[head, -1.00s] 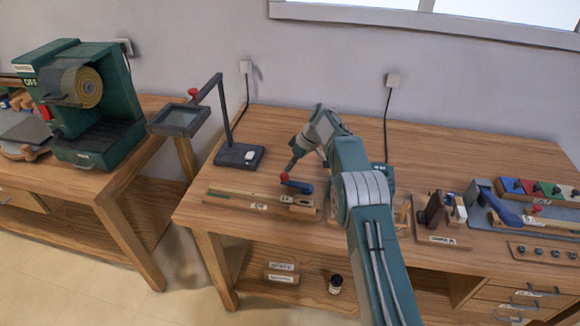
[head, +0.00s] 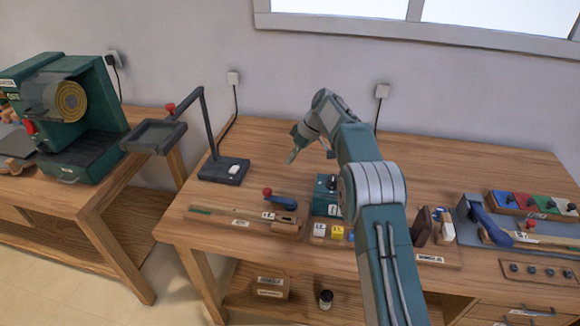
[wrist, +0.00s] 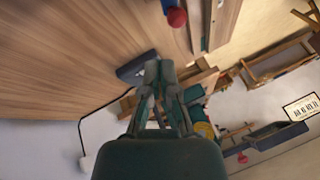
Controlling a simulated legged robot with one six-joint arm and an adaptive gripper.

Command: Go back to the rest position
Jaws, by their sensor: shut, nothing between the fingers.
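My gripper (head: 292,158) is raised above the workbench (head: 440,165), its fingers pointing down and to the left in the head view. In the wrist view my gripper (wrist: 160,75) shows its two fingers together with nothing between them. The gripper is apart from the fixture and touches nothing. My forearm hides part of the bench.
A lamp-like stand with a black base (head: 224,169) is left of my gripper. A teal box (head: 325,194) and small blocks (head: 337,232) sit beside my arm. A tray of coloured blocks (head: 535,204) lies at the right. The back of the bench is clear.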

